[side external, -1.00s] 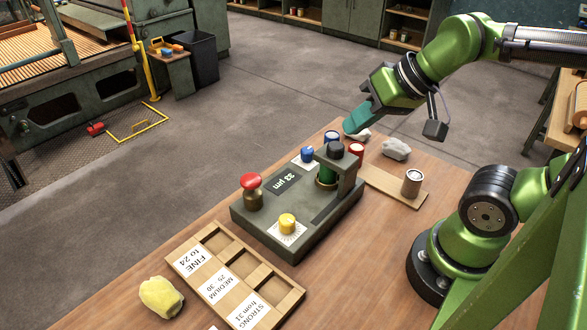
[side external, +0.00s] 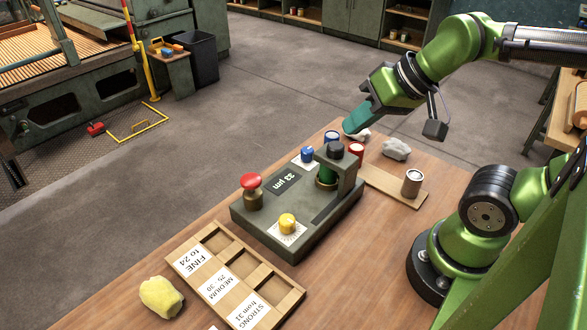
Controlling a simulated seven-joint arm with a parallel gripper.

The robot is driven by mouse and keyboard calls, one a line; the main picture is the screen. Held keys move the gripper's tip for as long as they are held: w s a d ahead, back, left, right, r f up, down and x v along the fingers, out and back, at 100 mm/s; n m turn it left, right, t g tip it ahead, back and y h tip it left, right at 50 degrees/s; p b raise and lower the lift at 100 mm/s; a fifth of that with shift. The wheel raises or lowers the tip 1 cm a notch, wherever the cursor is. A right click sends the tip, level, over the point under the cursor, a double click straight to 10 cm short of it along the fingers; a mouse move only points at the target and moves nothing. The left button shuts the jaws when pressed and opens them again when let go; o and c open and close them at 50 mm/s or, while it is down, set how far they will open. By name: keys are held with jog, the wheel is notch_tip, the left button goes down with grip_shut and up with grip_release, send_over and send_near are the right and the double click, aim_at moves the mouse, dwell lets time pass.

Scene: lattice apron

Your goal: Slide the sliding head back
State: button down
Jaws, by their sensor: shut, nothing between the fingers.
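The sliding head (side external: 347,170) is a dark grey bracket with a black knob (side external: 335,150) on top. It stands at the right end of the grey measuring device (side external: 300,225), over a green cylinder (side external: 327,170). The device's display reads 33 µm. My gripper (side external: 358,122) has teal fingers and is shut and empty. It hangs beyond the device, above the far edge of the table, apart from the head. Its fingertips point down and left, close to a crumpled white cloth.
Blue and red-topped cans (side external: 356,151) stand behind the head. A three-slot wooden tray (side external: 230,275), a yellow cloth (side external: 162,297) and a metal can (side external: 412,183) lie around it.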

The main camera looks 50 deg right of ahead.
aim_at(336, 145)
jog(key=c, duration=1.7)
grip_release()
jog(key=shift+o, duration=1.1)
jog(key=shift+w+d+f, duration=0.1)
jog(key=shift+d+f, duration=0.05)
jog(key=shift+f, duration=0.15)
jog(key=o, duration=0.7)
jog(key=w+d, duration=0.1)
jog(key=w+d+g, duration=0.1)
jog(key=w, duration=0.1)
jog(key=w+d+m+g, duration=0.1)
jog(key=shift+w+d+r+h, duration=0.1)
jog(key=shift+w+h, duration=0.3)
jog(key=shift+o, duration=0.6)
jog(key=w+d+r+m+g, duration=0.1)
jog(key=w+d+m+g, duration=0.1)
jog(key=w+d+g, duration=0.4)
jog(key=shift+d+r, duration=0.25)
jog(key=shift+d, duration=0.3)
jog(key=shift+a+r+m+g+y, duration=0.5)
jog(key=shift+r+m+g+y, duration=0.6)
jog(key=shift+r, duration=0.9)
jog(key=x, duration=1.6)
jog(key=shift+w+d+f, duration=0.1)
jog(key=shift+f, duration=0.05)
